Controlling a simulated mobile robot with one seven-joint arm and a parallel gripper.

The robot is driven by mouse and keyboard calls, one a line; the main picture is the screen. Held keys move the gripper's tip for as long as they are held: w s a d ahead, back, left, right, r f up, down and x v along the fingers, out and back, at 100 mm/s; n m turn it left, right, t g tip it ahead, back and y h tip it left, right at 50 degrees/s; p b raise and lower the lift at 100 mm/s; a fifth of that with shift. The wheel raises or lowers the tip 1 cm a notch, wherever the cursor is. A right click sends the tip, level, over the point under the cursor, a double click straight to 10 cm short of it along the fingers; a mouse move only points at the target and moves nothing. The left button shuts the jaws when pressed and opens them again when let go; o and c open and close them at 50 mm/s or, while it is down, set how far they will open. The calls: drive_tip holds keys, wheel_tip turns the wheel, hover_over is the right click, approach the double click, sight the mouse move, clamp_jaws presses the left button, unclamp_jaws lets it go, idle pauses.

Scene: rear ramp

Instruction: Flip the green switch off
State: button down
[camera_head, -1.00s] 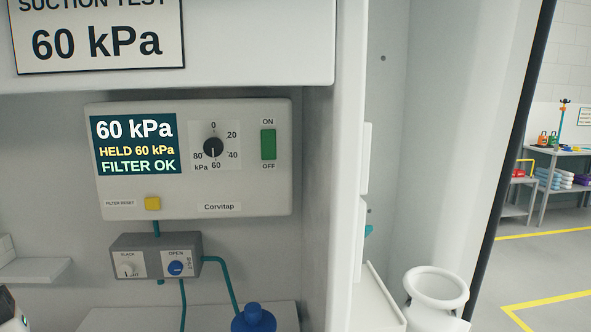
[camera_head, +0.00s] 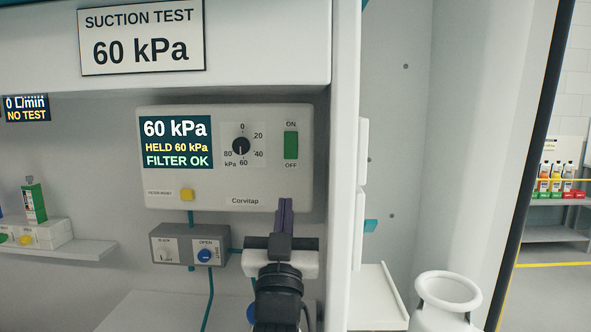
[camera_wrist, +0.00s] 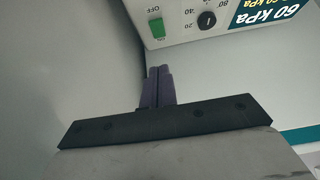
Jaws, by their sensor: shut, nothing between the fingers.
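The green switch (camera_head: 291,145) is a rocker on the right of the white Corvitap panel (camera_head: 270,188), between the labels ON above and OFF below. It also shows in the wrist view (camera_wrist: 157,27), where the picture is upside down. Which way the rocker is tipped I cannot tell. My gripper (camera_head: 285,204) is shut and empty, its dark purple fingers together. In the head view its tips are just below the switch, over the panel's lower edge. In the wrist view the fingertips (camera_wrist: 158,70) are apart from the switch.
The panel's screen (camera_head: 175,142) reads 60 kPa, HELD 60 kPa, FILTER OK. A dial (camera_head: 241,146) and a yellow button (camera_head: 187,195) are left of the switch. A grey box (camera_head: 188,246) with two knobs hangs below. A wall edge (camera_head: 343,120) stands close on the right.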

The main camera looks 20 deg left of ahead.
sight(290, 158)
drive_tip(key=p+x, duration=0.2)
drive_tip(key=x, duration=0.2)
drive_tip(key=f+p+x, duration=0.1)
drive_tip(key=x, duration=0.3)
drive_tip(key=w+p+x, duration=0.1)
drive_tip(key=p+x, duration=0.1)
drive_tip(key=x, duration=0.2)
drive_tip(key=shift+w+a+f+p, duration=0.2)
drive_tip(key=shift+w+p, duration=0.05)
drive_tip(key=shift+p, duration=0.1)
drive_tip(key=shift+w+a+f, duration=0.1)
drive_tip(key=shift+w+f, duration=0.05)
drive_tip(key=shift+w, duration=0.2)
drive_tip(key=w+f+t+b, duration=0.1)
drive_tip(key=b, duration=0.2)
drive_tip(key=shift+a, duration=0.1)
drive_tip(key=shift+a+r+p, duration=0.1)
drive_tip(key=shift+r+p, duration=0.15)
drive_tip(key=shift+p, duration=0.05)
drive_tip(key=shift+s, duration=0.1)
